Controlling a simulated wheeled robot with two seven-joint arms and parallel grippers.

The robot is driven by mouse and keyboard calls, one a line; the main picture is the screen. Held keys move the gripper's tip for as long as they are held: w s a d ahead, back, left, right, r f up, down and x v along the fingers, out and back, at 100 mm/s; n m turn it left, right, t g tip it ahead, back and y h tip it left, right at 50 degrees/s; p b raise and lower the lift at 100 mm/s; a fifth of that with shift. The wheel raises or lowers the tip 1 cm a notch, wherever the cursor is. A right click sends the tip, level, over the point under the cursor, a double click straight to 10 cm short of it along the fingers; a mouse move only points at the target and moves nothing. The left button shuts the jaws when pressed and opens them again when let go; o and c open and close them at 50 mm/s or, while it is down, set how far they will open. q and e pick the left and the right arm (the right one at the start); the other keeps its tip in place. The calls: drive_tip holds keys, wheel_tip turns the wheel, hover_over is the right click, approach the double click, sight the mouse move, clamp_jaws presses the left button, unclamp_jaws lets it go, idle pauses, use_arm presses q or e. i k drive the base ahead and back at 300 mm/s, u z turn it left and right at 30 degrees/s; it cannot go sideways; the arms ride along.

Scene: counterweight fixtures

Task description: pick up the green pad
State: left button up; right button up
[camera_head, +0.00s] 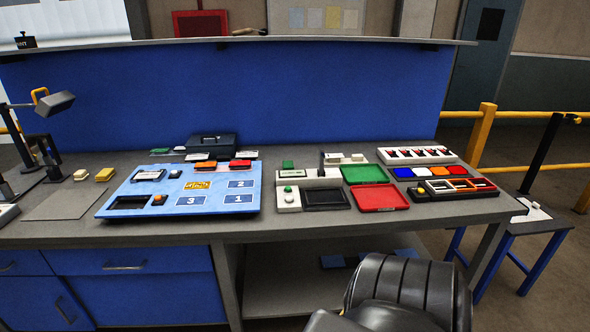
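A small green block (288,164), which may be the green pad, sits at the back left of a white fixture (322,178) on the workbench. A flat green tray (365,174) lies to its right. A green round button (288,188) tops a white box in front of the block. Another thin green piece (160,152) lies farther left, behind the blue board; it is too small to tell what it is. Neither of my grippers shows in this view.
A blue board (215,205) with numbered areas is on the left of the grey bench (150,227). A red tray (379,196) and a black tray (325,198) lie near the front. A shelf (240,41) overhangs the back. A black ribbed chair-like object (405,290) stands in front.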

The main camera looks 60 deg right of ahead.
sight(286, 165)
drive_tip(key=z, duration=1.2)
